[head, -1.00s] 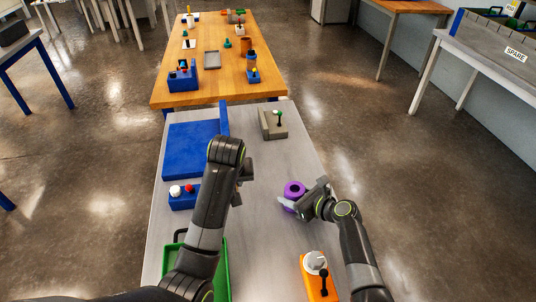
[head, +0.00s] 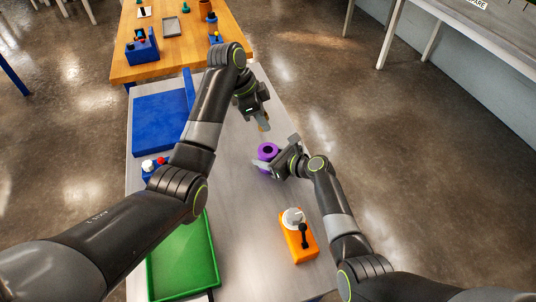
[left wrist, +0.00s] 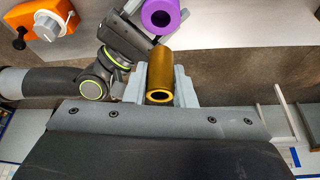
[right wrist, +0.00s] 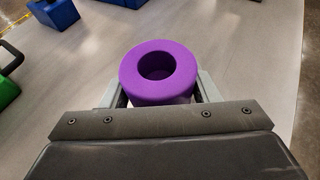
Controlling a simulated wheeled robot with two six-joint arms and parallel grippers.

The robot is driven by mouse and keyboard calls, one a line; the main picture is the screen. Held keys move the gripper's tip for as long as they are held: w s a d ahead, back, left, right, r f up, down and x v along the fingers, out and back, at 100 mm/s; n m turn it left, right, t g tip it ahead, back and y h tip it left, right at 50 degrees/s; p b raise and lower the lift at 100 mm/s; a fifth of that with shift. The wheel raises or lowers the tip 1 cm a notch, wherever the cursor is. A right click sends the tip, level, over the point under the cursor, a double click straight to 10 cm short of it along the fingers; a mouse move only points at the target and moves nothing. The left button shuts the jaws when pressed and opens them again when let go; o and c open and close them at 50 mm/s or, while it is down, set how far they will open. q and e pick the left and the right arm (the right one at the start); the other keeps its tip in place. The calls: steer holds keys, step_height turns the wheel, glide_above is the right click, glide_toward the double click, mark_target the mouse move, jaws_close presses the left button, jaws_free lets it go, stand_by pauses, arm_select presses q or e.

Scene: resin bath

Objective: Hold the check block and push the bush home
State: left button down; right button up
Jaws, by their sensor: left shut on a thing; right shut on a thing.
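The check block is a purple cylinder with a round bore in its top (head: 267,151). My right gripper (head: 262,165) is shut around it low at the table, and the right wrist view shows the block (right wrist: 158,90) upright between the fingers. The bush is a small brass-coloured hollow cylinder (left wrist: 160,72), held in my left gripper (left wrist: 161,88). In the head view the bush (head: 263,124) shows below the left gripper, above and beyond the block. In the left wrist view the block (left wrist: 160,14) is apart from the bush. The bore looks empty.
An orange unit with a white knob and black lever (head: 299,245) stands at the front right. A green tray (head: 184,262) lies front left. A blue plate (head: 160,122) and a blue button box (head: 152,171) lie left. Clear grey table lies between.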

mark_target(273, 150)
arm_select(q)
steer(key=shift+d+r+m+g, duration=0.3)
steer(key=shift+d+r+m, duration=0.25)
steer(key=shift+m, duration=0.35)
step_height(273, 150, down, 10)
steer(key=shift+d+r, duration=0.1)
steer(key=shift+d, duration=0.05)
steer(key=shift+s, duration=0.1)
